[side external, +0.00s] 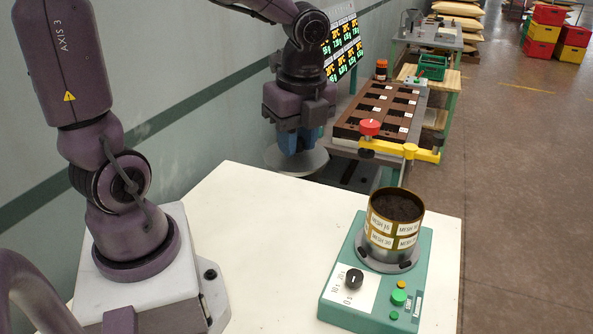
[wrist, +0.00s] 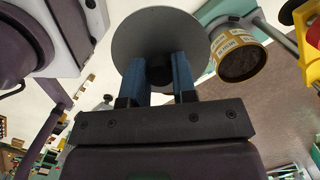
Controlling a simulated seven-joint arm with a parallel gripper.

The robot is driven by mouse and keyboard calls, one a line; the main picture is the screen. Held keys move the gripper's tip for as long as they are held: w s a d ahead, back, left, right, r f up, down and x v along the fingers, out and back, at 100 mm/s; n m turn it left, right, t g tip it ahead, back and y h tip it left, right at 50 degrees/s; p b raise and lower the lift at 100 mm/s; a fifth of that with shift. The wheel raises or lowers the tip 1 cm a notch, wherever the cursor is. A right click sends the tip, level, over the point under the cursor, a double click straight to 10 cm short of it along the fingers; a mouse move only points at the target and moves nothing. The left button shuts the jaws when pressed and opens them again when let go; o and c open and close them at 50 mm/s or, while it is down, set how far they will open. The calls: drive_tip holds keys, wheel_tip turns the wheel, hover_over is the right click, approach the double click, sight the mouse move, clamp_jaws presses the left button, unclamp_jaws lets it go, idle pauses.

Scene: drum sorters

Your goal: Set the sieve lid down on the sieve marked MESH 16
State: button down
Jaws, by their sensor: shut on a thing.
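My gripper (side external: 300,143) has blue fingers shut on the sieve lid (side external: 283,160), a flat grey disc held level beyond the back edge of the white table. In the wrist view the fingers (wrist: 160,75) grip the middle of the lid (wrist: 130,40); the grip point is partly hidden. The sieve marked MESH 16 (side external: 383,224) is the upper brass ring of a stack, open on top with dark grains inside. A ring marked MESH 30 (side external: 381,240) is under it. The stack also shows in the wrist view (wrist: 229,40), right of the lid and apart from it.
The stack stands on a green shaker base (side external: 345,310) with a black knob and buttons. A yellow bracket with a red knob (side external: 370,127) stands behind it. A brown compartment tray (side external: 360,125) is farther back. The white table (side external: 260,225) is clear left of the shaker.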

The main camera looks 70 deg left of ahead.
sight(300, 139)
drive_tip(key=r, duration=0.4)
drive_tip(key=shift+w+d+r, duration=0.15)
drive_tip(key=shift+w, duration=0.2)
drive_tip(key=w+d, duration=0.3)
drive_tip(key=w, duration=0.5)
drive_tip(key=w+d, duration=0.4)
drive_tip(key=w, duration=0.3)
drive_tip(key=shift+w+a+f, duration=0.1)
drive_tip(key=shift+w+f, duration=0.05)
drive_tip(key=shift+f, duration=1.2)
drive_tip(key=shift+w+f, duration=0.1)
drive_tip(key=shift+f, duration=1.25)
drive_tip(key=shift+f, duration=2.9)
drive_tip(key=shift+f, duration=1.1)
